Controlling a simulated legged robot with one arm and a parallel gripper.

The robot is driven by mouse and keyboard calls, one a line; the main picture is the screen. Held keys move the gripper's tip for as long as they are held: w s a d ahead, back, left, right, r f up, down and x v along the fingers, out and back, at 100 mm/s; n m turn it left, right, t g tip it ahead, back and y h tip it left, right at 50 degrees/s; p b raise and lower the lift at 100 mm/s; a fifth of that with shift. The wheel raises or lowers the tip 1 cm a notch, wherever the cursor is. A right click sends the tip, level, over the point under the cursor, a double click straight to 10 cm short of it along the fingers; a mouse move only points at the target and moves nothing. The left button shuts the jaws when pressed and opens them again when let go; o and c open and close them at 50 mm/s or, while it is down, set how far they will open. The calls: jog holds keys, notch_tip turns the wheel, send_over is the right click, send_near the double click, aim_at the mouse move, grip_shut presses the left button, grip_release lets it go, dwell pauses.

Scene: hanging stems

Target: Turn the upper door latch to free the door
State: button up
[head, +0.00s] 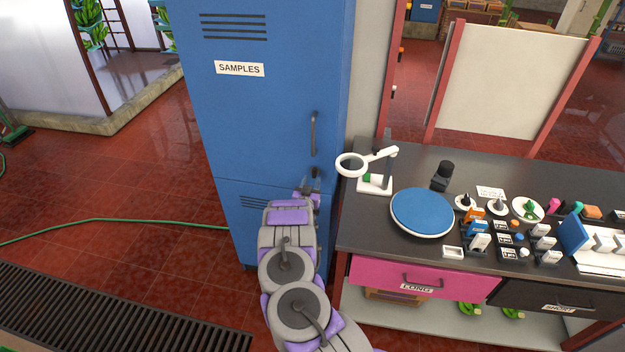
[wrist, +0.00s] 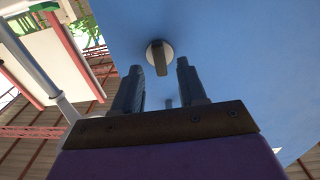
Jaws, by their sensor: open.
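The blue cabinet door (head: 265,110) bears a SAMPLES label (head: 239,68) and appears closed. In the wrist view, a latch (wrist: 159,56) with a round base and a dark tab sits on the blue face (wrist: 230,50), just beyond my fingertips. My gripper (wrist: 157,78) is open, its two fingers apart on either side below the latch, with nothing held. In the head view my gripper (head: 309,186) is at the door's lower right, below the vertical handle (head: 313,133). My arm and gripper hide much of that area, and I cannot clearly tell the latch there.
A dark workbench (head: 370,235) stands close on the right, with a magnifier lamp (head: 378,170), a blue round plate (head: 422,212) and a pink drawer (head: 420,278).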

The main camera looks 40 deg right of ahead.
jog(key=v, duration=1.4)
jog(key=shift+s+f, duration=0.1)
jog(key=shift+s, duration=0.05)
